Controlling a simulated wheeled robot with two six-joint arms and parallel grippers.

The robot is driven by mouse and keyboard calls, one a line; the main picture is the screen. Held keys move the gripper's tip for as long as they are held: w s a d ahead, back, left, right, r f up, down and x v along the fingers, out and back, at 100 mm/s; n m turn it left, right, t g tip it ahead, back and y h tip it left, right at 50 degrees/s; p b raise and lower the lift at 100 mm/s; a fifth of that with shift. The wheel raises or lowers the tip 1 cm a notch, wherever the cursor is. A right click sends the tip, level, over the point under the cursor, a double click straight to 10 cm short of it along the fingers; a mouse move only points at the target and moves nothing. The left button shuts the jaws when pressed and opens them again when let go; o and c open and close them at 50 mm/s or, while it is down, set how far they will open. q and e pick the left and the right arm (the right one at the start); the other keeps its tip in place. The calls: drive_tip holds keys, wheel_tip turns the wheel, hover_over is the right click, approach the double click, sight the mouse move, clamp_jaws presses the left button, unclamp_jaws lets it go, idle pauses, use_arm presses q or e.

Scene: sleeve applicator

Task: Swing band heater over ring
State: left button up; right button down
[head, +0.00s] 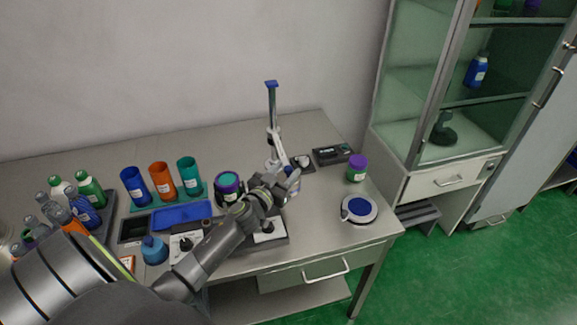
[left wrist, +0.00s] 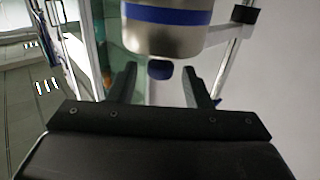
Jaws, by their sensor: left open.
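My left gripper (head: 288,183) reaches in over the middle of the bench and is open. In the left wrist view its two dark fingers (left wrist: 160,88) stand apart on either side of a dark blue knob (left wrist: 160,70). The knob hangs below a metal cylinder with a blue stripe (left wrist: 166,27), which looks like the band heater. A side arm joins this cylinder to an upright post (head: 272,108) with a blue top. A green jar with a purple ring (head: 228,184) stands left of the gripper. I cannot tell whether the fingers touch the knob. My right gripper is out of view.
Blue, orange and teal cups (head: 162,181) stand at the left behind a blue tray (head: 182,215). Several bottles (head: 78,197) crowd the far left. A purple-lidded jar (head: 357,167) and a white round dish (head: 359,209) stand at the right. A glass cabinet (head: 411,90) rises beyond.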

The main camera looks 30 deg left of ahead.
use_arm(q)
drive_tip(key=shift+w, duration=1)
clamp_jaws()
